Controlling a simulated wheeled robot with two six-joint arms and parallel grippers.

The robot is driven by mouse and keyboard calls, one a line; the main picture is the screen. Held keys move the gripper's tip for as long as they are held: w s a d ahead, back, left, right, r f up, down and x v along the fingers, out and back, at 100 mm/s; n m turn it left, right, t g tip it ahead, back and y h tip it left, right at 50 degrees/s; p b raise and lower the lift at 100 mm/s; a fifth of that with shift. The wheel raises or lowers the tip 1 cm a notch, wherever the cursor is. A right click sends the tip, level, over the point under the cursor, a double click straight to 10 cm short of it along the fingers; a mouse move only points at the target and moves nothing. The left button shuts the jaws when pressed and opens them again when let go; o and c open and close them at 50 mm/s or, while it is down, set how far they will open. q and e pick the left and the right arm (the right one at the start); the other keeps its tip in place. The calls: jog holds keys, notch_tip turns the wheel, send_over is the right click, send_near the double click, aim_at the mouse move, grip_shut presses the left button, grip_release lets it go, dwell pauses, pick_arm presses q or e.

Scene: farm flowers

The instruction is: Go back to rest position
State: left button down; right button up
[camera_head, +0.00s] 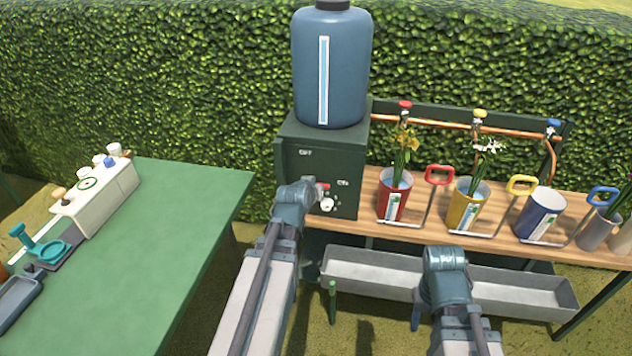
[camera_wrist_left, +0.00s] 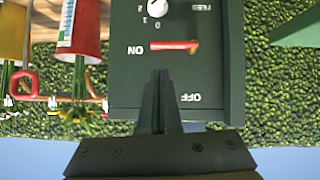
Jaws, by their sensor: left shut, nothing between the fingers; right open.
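My left gripper (camera_wrist_left: 160,75) is shut and empty in the left wrist view. Its fingertips are close to the dark green control panel (camera_wrist_left: 125,85), near the red lever (camera_wrist_left: 175,45). Whether they touch the panel or lever I cannot tell. The lever lies level, with one end beside the ON label. In the head view my left arm reaches up to the control box (camera_head: 300,170), and its wrist partly covers the panel; the fingertips are hidden. My right gripper (camera_head: 445,280) is open, in front of the grey trough (camera_head: 390,277); its fingers are not clearly seen.
A blue water tank (camera_head: 345,70) stands on the control box. Red (camera_head: 393,205), yellow (camera_head: 463,217) and blue (camera_head: 537,225) buckets stand on the wooden bench (camera_head: 360,225); the red and yellow hold flowers. A green table (camera_head: 150,260) is at left, its middle clear. A hedge runs behind.

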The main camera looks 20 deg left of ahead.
dwell(0.4)
pick_arm(q)
jog(key=s+d+f+m+g+h+p, duration=0.1)
jog(key=s+d+m+g+h+p, duration=0.15)
jog(key=d, duration=0.85)
jog(key=s+d+m+g+y+p, duration=0.1)
jog(key=s+d+m+g+p, duration=0.1)
jog(key=s+d, duration=0.5)
jog(key=s+d+m+g+y+p, duration=0.1)
jog(key=s+d+m+g+p, duration=0.1)
jog(key=s+d+g+p, duration=0.2)
jog(key=s+d+g, duration=0.3)
jog(key=s+d, duration=0.1)
jog(key=s, duration=0.4)
jog(key=shift+s+r+p, duration=0.25)
jog(key=shift+s+p, duration=0.05)
